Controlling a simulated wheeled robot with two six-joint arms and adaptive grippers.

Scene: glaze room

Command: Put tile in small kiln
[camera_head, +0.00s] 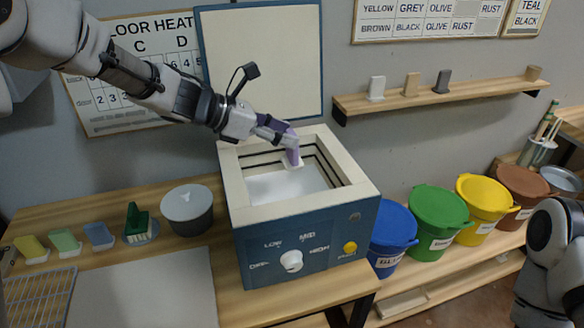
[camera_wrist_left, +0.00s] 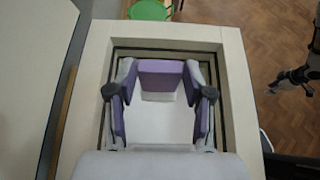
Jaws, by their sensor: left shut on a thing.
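The small kiln (camera_head: 305,235) is a blue box with a pale rim, and its top is open. The wrist view looks down into its chamber, with the kiln rim (camera_wrist_left: 233,90) around it. My left gripper (camera_head: 286,140) reaches into the opening near the back. It is shut on a purple tile with a white foot (camera_head: 294,160). In the wrist view the tile (camera_wrist_left: 161,75) sits between the two purple-padded fingers (camera_wrist_left: 160,95), over the pale floor. I cannot tell whether the foot touches the floor. My right gripper (camera_wrist_left: 276,86) shows small at the right of the wrist view; its jaws are unclear.
The raised lid (camera_head: 262,60) stands behind the kiln. Coloured buckets (camera_head: 436,222) stand at the right. A shelf (camera_head: 440,95) hangs above.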

